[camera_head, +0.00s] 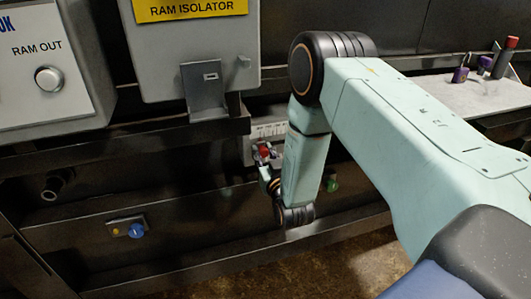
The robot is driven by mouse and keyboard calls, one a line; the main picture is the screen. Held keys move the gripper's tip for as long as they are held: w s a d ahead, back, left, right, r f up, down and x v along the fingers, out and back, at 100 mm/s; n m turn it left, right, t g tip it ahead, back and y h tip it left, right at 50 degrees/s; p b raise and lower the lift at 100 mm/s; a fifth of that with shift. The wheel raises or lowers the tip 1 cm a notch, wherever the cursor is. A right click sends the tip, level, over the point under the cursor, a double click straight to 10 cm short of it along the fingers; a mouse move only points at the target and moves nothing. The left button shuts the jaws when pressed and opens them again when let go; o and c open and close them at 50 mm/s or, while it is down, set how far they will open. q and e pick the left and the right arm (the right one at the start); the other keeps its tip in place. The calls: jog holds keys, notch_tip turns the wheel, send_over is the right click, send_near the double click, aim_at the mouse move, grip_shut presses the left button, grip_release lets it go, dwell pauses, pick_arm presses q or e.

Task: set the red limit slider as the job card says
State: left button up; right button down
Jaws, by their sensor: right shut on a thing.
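The red limit slider (264,152) shows as a small red knob in front of a pale scale panel (268,131) below the ram isolator box. My right gripper (265,158) is at the red slider and shut on it. My right arm comes in from the right and hides much of the panel's right side. The scale marks are too small to read. No job card can be made out. My left gripper is not in view.
The grey ram isolator box (150,60) stands above. The ram out box (30,110) with its round button is at left. A blue knob (136,230) is low on the dark frame, and a green knob (332,185) sits beside my arm. A shelf (440,95) at right holds small items.

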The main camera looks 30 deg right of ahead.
jog(key=shift+a, duration=0.25)
jog(key=c, duration=1.1)
grip_release()
jog(key=shift+w, duration=0.1)
jog(key=shift+o, duration=0.2)
jog(key=shift+d, duration=0.1)
jog(key=shift+s+a, duration=0.2)
jog(key=shift+s, duration=0.4)
jog(key=v, duration=1.1)
jog(key=shift+d, duration=0.2)
jog(key=shift+f, duration=0.1)
